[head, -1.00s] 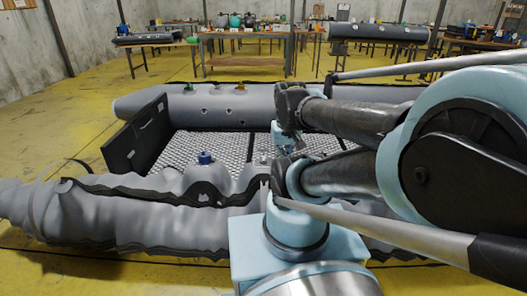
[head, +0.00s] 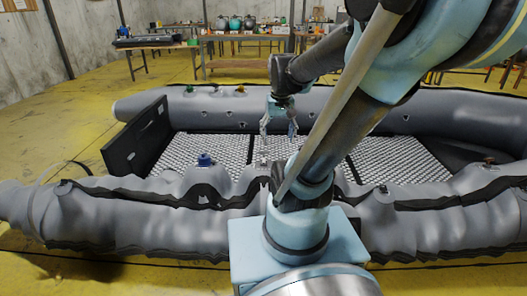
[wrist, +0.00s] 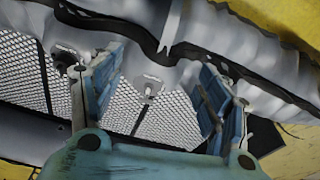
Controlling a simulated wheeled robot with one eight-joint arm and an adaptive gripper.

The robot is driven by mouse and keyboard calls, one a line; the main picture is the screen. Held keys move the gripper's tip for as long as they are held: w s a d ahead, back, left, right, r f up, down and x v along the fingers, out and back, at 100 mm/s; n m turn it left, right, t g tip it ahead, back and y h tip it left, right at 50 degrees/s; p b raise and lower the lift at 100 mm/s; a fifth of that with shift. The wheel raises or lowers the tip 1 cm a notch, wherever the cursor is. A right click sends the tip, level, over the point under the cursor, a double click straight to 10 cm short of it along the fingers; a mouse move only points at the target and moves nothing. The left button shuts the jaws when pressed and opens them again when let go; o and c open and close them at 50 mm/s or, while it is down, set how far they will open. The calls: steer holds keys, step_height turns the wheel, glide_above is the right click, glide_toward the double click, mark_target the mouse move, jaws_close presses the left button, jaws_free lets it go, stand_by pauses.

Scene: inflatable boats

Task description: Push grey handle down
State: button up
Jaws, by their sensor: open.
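A large grey inflatable boat (head: 150,225) lies across the head view with its near tube sagging and wrinkled. A small grey fitting (wrist: 150,88), perhaps the grey handle, shows on the tube in the wrist view, between my finger pads in the picture. A small grey piece (head: 264,159) also shows at the near tube's inner side in the head view; I cannot tell if it is the same one. My gripper (head: 278,130) hangs over the boat floor, open and empty. In the wrist view my gripper (wrist: 160,70) has its blue-padded fingers wide apart, touching nothing visible.
A blue cap (head: 205,159) stands on the near tube. A green cap (head: 188,88) and an orange one (head: 240,89) sit on the far tube. A black transom board (head: 135,138) stands at the left end. Work tables (head: 240,42) are well behind. The yellow floor at left is clear.

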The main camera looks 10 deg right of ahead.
steer(key=w, duration=1.6)
steer(key=m+g, duration=0.2)
glide_toward(264, 155)
steer(key=f, duration=0.7)
steer(key=shift+w, duration=0.35)
